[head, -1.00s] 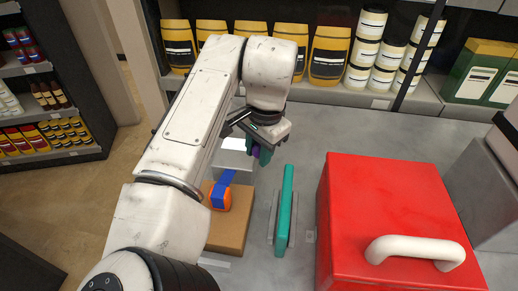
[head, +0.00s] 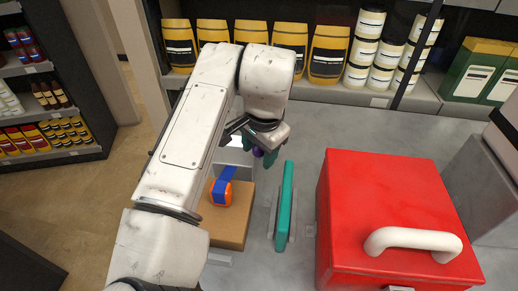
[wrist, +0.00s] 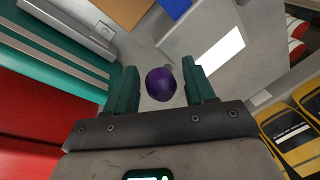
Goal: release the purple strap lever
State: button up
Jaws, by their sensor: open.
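The purple lever end shows as a round purple knob (wrist: 161,84) in the wrist view, with a short grey stem behind it. It lies between the two teal fingers of my gripper (wrist: 160,76), with a visible gap on each side. My gripper is open. In the head view my gripper (head: 262,150) hangs over the back of the grey work surface, and only a small part of the purple knob (head: 258,152) shows between the fingers. The strap and the rest of the lever cannot be made out.
A teal upright panel (head: 286,205) stands just right of my gripper, with a red box (head: 395,215) with a white handle beyond it. A cardboard box (head: 232,222) with an orange-and-blue item (head: 221,190) is in front. Yellow packs (head: 328,52) line the back shelf.

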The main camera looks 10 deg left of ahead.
jog(key=v, duration=1)
jog(key=shift+r, duration=0.4)
jog(key=shift+r, duration=0.1)
